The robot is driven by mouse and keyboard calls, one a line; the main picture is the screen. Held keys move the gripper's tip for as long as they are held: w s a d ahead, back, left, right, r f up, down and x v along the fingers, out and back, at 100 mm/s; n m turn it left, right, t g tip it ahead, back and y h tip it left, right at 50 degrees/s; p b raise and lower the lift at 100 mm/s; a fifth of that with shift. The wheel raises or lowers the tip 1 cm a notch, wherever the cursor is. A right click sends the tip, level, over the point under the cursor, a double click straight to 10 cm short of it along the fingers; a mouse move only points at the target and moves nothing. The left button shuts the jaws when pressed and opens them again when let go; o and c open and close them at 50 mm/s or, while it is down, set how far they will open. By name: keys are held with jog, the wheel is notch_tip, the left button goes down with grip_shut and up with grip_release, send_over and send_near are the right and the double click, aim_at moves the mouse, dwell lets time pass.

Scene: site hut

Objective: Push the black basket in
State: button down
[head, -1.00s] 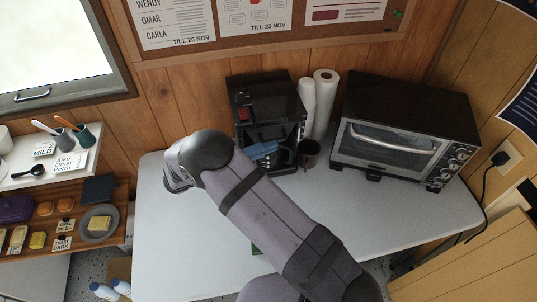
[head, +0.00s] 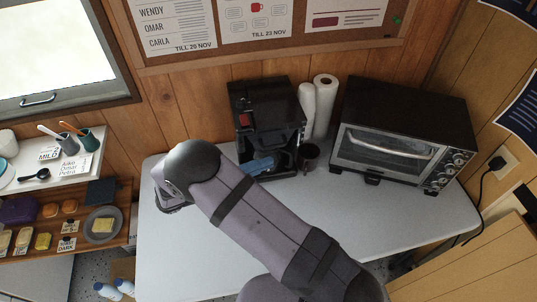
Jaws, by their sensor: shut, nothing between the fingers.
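A black coffee machine (head: 270,103) stands at the back of the white table, against the wood wall. The black basket (head: 284,157) looks like the dark rounded part low at its front; black on black, its edges and how far it sticks out are hard to tell. The fingers look shut and empty.
A dark mug (head: 309,156) stands close to the machine's right side. White paper rolls (head: 322,105) stand behind it, and a toaster oven (head: 403,130) is on the right. The table (head: 400,220) is clear in front. A shelf with food (head: 60,225) is at left.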

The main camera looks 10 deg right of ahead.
jog(key=b+v, duration=0.2)
jog(key=v, duration=0.5)
jog(key=shift+a, duration=0.3)
jog(key=shift+f, duration=0.15)
